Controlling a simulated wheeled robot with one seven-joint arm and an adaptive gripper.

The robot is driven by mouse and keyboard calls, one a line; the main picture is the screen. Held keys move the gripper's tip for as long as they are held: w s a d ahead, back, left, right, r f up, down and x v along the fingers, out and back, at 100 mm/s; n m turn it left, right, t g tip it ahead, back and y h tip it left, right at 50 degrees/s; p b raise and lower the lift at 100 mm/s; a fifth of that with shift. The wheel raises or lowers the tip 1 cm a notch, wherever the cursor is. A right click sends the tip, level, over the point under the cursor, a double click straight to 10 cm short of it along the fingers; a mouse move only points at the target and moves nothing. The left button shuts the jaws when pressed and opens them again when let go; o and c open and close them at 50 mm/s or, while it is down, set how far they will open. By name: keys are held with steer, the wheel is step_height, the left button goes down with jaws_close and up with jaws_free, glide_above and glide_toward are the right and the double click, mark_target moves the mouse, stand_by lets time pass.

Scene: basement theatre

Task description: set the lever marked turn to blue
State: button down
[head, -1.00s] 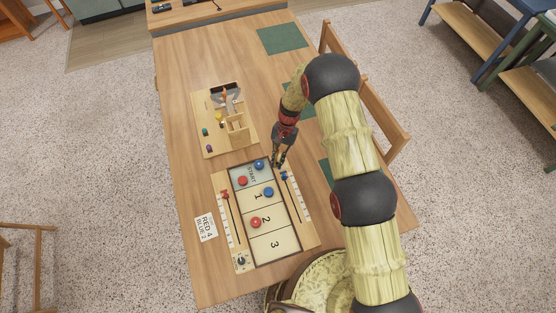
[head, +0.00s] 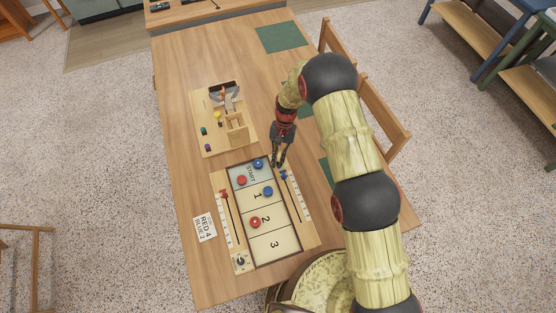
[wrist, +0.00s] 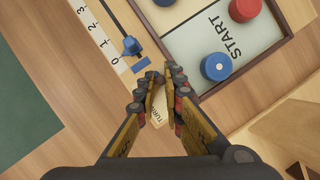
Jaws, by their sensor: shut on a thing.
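My gripper (wrist: 160,78) is at the far right corner of the game board, with its jaws close together on the lever marked turn. In the wrist view a cream label reading TURN (wrist: 158,110) shows between the fingers. The lever's handle is hidden by the fingers, so I cannot tell which way it points. A small blue patch (wrist: 141,65) lies just beyond the left fingertip. In the head view my gripper (head: 277,164) is beside the START end of the board, and covers the lever.
A blue slider (wrist: 131,46) sits at 0 on the scale beside the fingers. Blue pucks (wrist: 217,67) and red pucks (head: 255,222) lie on the board. A wooden toy tray (head: 205,138) and a score card (head: 205,228) are nearby. A chair stands on the right.

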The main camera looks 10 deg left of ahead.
steer(key=c, duration=2.2)
jaws_free()
steer(key=shift+o, duration=0.2)
steer(key=v, duration=1.2)
steer(key=shift+s, duration=0.1)
